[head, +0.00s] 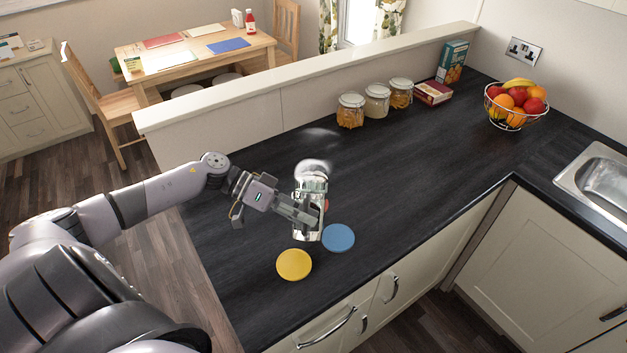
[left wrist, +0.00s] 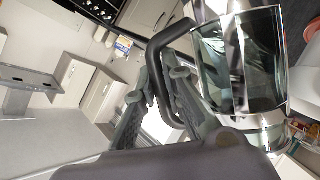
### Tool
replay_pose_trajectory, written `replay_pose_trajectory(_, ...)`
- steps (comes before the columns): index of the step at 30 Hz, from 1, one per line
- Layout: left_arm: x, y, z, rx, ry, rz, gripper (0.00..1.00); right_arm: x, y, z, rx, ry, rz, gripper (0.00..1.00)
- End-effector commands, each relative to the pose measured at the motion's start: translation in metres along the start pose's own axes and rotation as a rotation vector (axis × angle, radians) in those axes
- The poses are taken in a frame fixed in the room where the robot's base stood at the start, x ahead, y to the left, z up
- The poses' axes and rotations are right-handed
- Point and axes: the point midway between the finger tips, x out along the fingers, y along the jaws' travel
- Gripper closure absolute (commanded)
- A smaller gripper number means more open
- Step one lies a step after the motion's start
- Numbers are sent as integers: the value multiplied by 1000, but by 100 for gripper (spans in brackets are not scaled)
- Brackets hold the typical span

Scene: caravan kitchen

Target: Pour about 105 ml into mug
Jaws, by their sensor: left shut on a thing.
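A shiny vessel of glass and metal (head: 312,178), like a coffee press, stands or hangs over the dark worktop in the head view. My left gripper (head: 312,215) is at its near left side. In the left wrist view its fingers (left wrist: 165,100) are closed around the black handle (left wrist: 160,58), beside the glass body (left wrist: 238,60). How far the vessel is tilted, and whether it touches the worktop, I cannot tell. I cannot clearly make out the mug in either view. My right gripper is not in view.
A blue coaster (head: 338,238) and a yellow coaster (head: 294,264) lie near the front edge. A red thing (head: 326,204) is mostly hidden behind the vessel. Jars (head: 377,100), boxes (head: 433,92) and a fruit bowl (head: 516,108) stand at the back. The worktop's middle right is clear.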

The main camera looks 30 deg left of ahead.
Motion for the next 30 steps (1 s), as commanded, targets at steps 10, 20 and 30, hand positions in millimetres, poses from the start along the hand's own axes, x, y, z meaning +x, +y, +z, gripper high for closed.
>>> replay_pose_trajectory(10, 2, 0, 4, 43, 10, -15, 100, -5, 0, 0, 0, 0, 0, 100)
replay_pose_trajectory(20, 11, 5, 28, 239, 57, -98, 100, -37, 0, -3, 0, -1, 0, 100)
replay_pose_trajectory(30, 26, -2, 59, 471, 112, -195, 100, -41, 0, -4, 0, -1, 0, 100)
